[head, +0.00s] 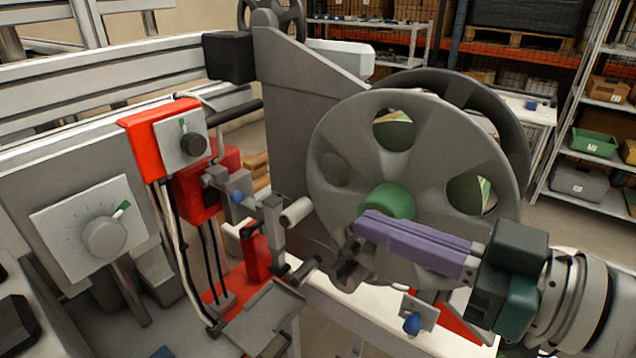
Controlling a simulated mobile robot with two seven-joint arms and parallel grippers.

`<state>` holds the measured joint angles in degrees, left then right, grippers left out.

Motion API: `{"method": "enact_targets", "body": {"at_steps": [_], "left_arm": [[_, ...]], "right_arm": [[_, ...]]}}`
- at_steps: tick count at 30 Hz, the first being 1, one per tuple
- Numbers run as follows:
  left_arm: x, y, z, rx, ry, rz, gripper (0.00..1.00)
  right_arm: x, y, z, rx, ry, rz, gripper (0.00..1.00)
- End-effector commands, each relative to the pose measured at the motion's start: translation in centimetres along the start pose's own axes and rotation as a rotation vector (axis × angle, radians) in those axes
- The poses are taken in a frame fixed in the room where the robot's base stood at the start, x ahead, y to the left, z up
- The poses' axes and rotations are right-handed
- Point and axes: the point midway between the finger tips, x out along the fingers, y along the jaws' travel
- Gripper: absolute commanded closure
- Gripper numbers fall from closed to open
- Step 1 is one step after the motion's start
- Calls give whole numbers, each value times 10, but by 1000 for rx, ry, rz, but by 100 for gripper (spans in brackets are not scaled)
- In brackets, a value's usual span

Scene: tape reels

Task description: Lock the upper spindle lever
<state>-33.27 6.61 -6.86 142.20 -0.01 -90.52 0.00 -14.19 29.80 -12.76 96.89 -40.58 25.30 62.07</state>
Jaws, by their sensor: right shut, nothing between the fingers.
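A large grey reel (330,200) with several round openings stands upright on the machine at the centre right. Its green hub (388,200) shows at the middle, partly behind my fingers. I cannot pick out the spindle lever clearly; the hub's lower front is covered by my gripper. My right gripper (362,224) comes in from the right with its purple fingers closed together and empty. Its fingertips lie in front of the reel, just below and left of the green hub. I cannot tell whether they touch anything. My left gripper is not in view.
Left of the reel are a red bracket (150,118), a grey dial panel (60,240) and a small tape-guide mechanism (272,215). A dark reel (500,115) stands behind the grey one. A blue knob (412,323) sits below my gripper. Shelves (600,95) stand behind.

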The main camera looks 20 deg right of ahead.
Motion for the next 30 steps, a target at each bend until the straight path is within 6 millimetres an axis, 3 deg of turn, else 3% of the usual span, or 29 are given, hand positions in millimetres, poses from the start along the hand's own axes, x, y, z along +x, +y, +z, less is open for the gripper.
{"method": "enact_targets", "body": {"at_steps": [6,30], "left_arm": [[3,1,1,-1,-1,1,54],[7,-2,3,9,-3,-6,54]], "right_arm": [[4,0,15,-2,1,0,100],[3,0,19,-71,1,3,100]]}}
